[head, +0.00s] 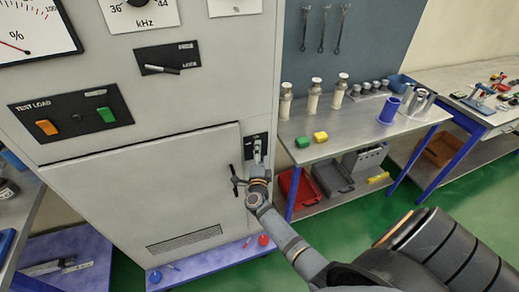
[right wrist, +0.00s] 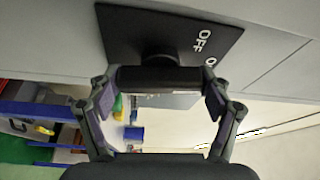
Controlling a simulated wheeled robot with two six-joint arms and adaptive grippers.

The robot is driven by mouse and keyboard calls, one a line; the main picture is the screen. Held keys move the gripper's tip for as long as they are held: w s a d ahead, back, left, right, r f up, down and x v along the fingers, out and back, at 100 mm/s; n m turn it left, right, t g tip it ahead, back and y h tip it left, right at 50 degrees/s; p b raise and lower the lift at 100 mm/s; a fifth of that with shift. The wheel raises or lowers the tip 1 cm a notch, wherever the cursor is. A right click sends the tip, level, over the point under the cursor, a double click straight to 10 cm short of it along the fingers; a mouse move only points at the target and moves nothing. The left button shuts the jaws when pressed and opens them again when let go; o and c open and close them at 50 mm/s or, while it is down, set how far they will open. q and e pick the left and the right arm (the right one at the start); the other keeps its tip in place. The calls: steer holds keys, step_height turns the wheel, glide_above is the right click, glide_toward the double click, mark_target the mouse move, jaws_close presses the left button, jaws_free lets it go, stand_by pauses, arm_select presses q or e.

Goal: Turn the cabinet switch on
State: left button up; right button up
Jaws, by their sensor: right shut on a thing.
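The cabinet switch is a black plate (head: 248,147) on the right edge of the grey cabinet front. In the right wrist view the black plate (right wrist: 130,30) carries the white word OFF and a second label, mostly hidden. The switch's dark bar handle (right wrist: 160,78) stands out from a round hub and lies crosswise between my fingers. My right gripper (right wrist: 160,92) is shut on this handle, one finger at each end. In the head view my right gripper (head: 258,160) covers much of the switch. My left gripper is out of view.
The grey cabinet (head: 140,190) also has a TEST LOAD panel (head: 72,117), a lever panel (head: 168,58) and a door handle (head: 236,180) close beside my right gripper. A workbench (head: 345,125) with bottles and blocks stands at right. Green floor (head: 350,225) is clear before it.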

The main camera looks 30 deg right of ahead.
steer(key=shift+m+p, duration=0.6)
steer(key=shift+m, duration=0.2)
steer(key=o, duration=1.1)
steer(key=v, duration=1.2)
steer(key=shift+r, duration=0.3)
steer(key=shift+f, duration=0.1)
